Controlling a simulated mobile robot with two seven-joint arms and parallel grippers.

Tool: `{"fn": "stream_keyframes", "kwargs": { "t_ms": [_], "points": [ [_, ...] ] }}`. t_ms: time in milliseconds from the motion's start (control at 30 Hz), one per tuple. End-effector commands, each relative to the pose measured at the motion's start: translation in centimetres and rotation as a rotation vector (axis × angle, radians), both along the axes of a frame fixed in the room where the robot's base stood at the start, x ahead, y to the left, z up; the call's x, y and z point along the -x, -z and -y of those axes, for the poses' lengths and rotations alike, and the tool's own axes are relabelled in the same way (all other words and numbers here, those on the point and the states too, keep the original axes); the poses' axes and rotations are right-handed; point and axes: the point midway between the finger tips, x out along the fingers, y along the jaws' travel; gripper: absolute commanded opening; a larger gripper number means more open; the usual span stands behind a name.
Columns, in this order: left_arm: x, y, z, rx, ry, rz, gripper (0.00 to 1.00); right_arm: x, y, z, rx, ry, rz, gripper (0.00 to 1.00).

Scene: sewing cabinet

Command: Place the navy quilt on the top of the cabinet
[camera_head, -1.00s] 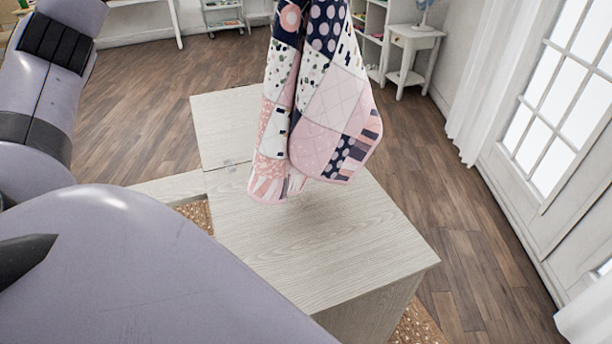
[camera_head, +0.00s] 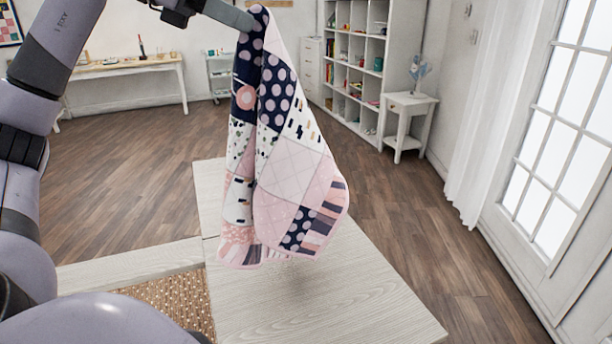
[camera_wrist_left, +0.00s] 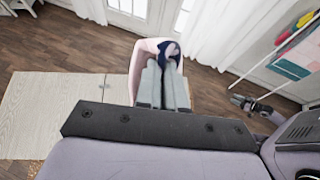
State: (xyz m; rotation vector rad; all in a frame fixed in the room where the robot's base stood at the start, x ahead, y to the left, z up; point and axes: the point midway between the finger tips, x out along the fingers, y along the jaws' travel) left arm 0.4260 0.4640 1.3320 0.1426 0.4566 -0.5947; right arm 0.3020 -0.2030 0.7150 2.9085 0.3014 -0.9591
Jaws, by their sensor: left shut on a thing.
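A patchwork quilt (camera_head: 290,165) in navy, pink and white hangs from its upper corner in the head view. My left gripper (camera_head: 250,20) is shut on that corner at the top of the picture. The quilt's lower hem hangs over the pale wooden cabinet top (camera_head: 330,310); I cannot tell whether it touches. In the left wrist view the gripper's fingers (camera_wrist_left: 165,75) are closed together with the quilt (camera_wrist_left: 148,48) bunched around their tips. The cabinet top (camera_wrist_left: 50,105) shows at the left there.
A woven patterned surface (camera_head: 180,298) lies left of the cabinet top. A small white side table (camera_head: 408,110) and a white shelf unit (camera_head: 350,75) stand behind. A white desk (camera_head: 125,70) is at the back left. Open wooden floor surrounds the cabinet.

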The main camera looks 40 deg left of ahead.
Motion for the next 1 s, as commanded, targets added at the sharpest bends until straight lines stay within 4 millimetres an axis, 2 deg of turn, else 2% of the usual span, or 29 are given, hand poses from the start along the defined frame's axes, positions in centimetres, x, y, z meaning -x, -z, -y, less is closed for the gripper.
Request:
{"fn": "stream_keyframes", "kwargs": {
  "t_ms": [1000],
  "points": [
    [13.9,-0.4,-15.1,-0.003,-0.869,0.001,0.0,0.0,0.0,0.0,-0.001,0.001,0.0,0.43]
  ]
}}
